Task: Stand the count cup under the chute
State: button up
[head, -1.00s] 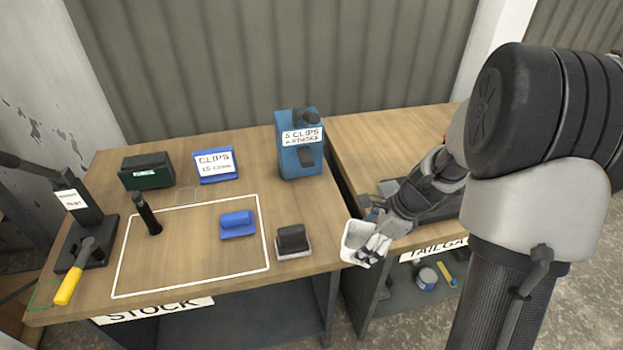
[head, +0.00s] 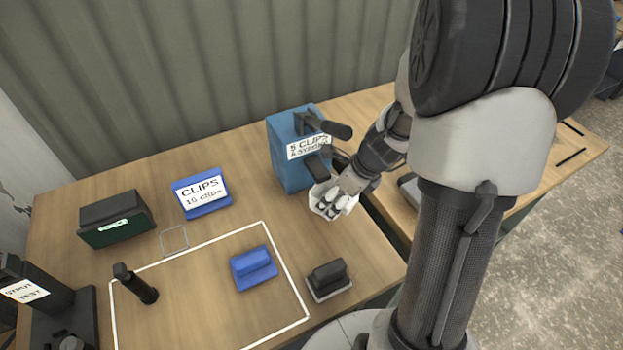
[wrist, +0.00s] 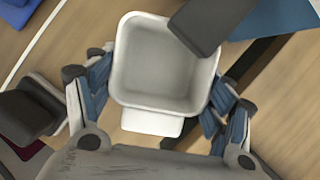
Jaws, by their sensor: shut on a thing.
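The count cup is a white square cup (wrist: 165,65), open side up in the wrist view, and it looks empty. My gripper (head: 338,203) is shut on it, with a finger at either side of the cup in the wrist view. In the head view the cup (head: 322,200) is partly hidden by the fingers. The blue clip dispenser (head: 290,170) stands just behind it, with a dark chute (head: 318,165) on its front. In the wrist view the dark chute end (wrist: 205,25) overlaps the cup's upper right corner. I cannot tell whether the cup touches the bench.
A blue CLIPS bin (head: 202,193), a dark green box (head: 115,218) and a black upright post (head: 135,284) are further left. A gap separates the two benches.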

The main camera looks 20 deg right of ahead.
aim_at(332, 204)
jog(key=shift+w+a+f, duration=0.15)
jog(key=shift+w+a, duration=0.1)
jog(key=shift+w, duration=0.25)
jog(key=shift+s+d+f+b, duration=0.15)
jog(key=shift+f+b, duration=0.2)
jog(key=shift+b, duration=0.2)
notch_tip(332, 204, down, 2)
jog(key=shift+b, duration=1.1)
jog(key=shift+r, duration=0.1)
jog(key=shift+f, duration=1.05)
jog(key=o, duration=1.2)
jog(key=shift+o, duration=0.2)
